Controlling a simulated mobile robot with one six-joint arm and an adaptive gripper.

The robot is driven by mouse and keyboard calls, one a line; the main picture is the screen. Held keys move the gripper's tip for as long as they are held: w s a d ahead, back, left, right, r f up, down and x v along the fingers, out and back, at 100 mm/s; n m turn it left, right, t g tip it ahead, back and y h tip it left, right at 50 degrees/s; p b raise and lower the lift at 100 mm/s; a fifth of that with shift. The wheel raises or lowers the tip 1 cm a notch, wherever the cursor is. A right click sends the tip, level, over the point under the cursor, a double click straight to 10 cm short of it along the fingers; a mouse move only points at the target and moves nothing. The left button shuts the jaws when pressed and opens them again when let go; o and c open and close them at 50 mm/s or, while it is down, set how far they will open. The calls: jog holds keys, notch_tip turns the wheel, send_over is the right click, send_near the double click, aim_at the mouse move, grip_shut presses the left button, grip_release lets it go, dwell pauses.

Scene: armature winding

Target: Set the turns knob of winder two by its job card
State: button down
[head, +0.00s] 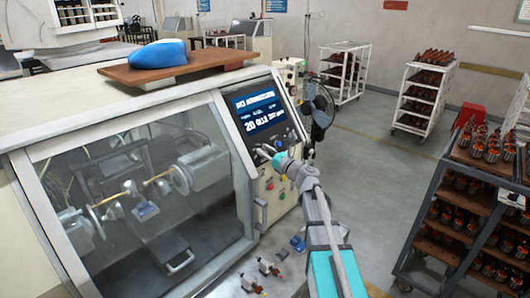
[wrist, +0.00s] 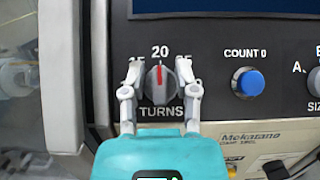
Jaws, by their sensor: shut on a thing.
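The turns knob (wrist: 160,82) is a dark round knob on the black panel, with TURNS printed below it. Its red pointer mark points up at the 20, and the numbers on either side are partly hidden by my fingers. My gripper (wrist: 160,74) is shut on the knob, one finger on each side. In the head view my gripper (head: 268,154) reaches the panel below the screen of the winder (head: 165,103). The lit screen (head: 260,110) shows a large 20 with smaller text that I cannot read. I cannot make out a job card.
A blue COUNT 0 button (wrist: 249,82) and another knob (wrist: 315,82) sit right of the turns knob. A fan (head: 319,108) stands behind the winder. A loaded cart (head: 440,200) stands at the right, with open floor between.

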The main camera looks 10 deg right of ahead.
dwell(0.4)
jog(key=c, duration=0.7)
grip_release()
jog(key=shift+n, duration=0.4)
